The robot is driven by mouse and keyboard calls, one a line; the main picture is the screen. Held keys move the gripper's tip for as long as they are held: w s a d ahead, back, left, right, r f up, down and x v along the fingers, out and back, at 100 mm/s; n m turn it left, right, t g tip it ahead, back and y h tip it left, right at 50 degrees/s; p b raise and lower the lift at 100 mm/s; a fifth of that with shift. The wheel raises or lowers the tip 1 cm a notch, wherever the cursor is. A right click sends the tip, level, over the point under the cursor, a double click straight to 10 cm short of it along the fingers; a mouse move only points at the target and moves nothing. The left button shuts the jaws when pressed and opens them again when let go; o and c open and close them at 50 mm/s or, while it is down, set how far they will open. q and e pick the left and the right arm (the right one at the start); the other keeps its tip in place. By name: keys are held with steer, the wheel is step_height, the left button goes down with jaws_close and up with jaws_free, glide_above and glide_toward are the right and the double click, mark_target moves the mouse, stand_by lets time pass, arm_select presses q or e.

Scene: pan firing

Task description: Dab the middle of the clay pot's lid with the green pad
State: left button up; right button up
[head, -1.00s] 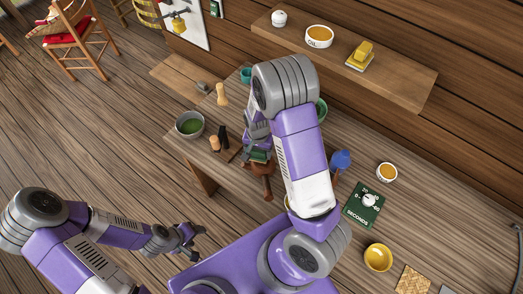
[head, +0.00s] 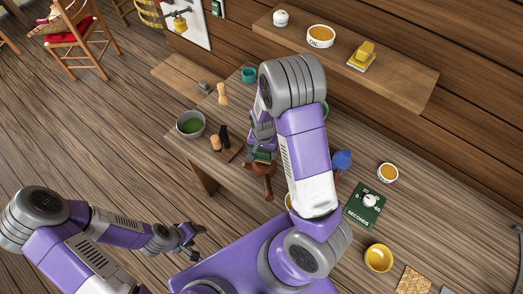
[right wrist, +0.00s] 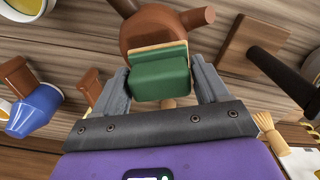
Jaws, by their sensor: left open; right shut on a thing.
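The brown clay pot (head: 262,181) with side handles stands on the bench, partly hidden behind my right arm in the head view. In the right wrist view the clay pot (right wrist: 150,38) lies just beyond my fingers, and the pad covers part of its lid. My right gripper (head: 262,147) is shut on the green pad (right wrist: 160,80), which has a tan layer on its far side. The green pad (head: 264,156) is over the pot in the head view. I cannot tell whether pad and lid touch. My left gripper (head: 198,238) is open and empty, off the bench's front edge.
A bowl of green liquid (head: 190,123), a wooden board with a black-handled tool (head: 225,138) and a whisk (head: 223,94) stand left of the pot. A blue-headed tool (head: 341,160), a seconds timer (head: 365,205) and a yellow bowl (head: 378,257) are on the right.

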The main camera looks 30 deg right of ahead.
steer(key=shift+w+a, duration=0.55)
steer(key=shift+a, duration=0.1)
steer(key=shift+d, duration=0.15)
steer(key=shift+s+d, duration=0.55)
steer(key=shift+s, duration=0.05)
steer(key=shift+w+a, duration=0.1)
steer(key=shift+a, duration=0.05)
steer(key=shift+w+a, duration=0.5)
steer(key=shift+a, duration=0.05)
steer(key=shift+r+p, duration=0.15)
steer(key=shift+p, duration=0.2)
